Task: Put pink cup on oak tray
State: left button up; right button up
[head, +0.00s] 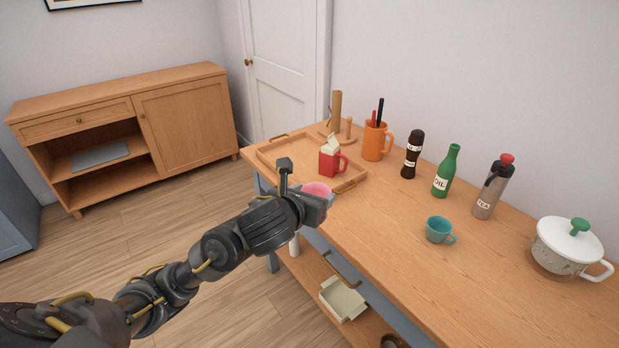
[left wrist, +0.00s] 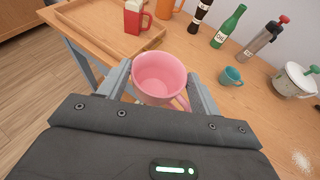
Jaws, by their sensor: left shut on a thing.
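The pink cup (left wrist: 160,78) is upright between the fingers of my left gripper (left wrist: 160,85), which is shut on it. In the head view the cup (head: 316,188) shows partly behind the left gripper (head: 308,190), near the front edge of the wooden table. The oak tray (head: 268,158) lies at the table's far left end, just beyond the cup in the head view. It also shows at the top left of the left wrist view (left wrist: 92,47). A red and white carton-shaped jug (head: 329,160) stands on the tray. My right gripper is in neither view.
An orange mug (head: 376,141) with utensils, a dark bottle (head: 412,154), a green oil bottle (head: 446,171) and a grey bottle (head: 492,188) line the table's back. A teal cup (head: 438,229) and a white lidded pot (head: 566,245) stand to the right. The tray's left part is clear.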

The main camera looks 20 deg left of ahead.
aim_at(304, 151)
jog(key=u, duration=2.2)
jog(key=i, duration=2.6)
jog(key=z, duration=3.8)
jog(key=i, duration=0.45)
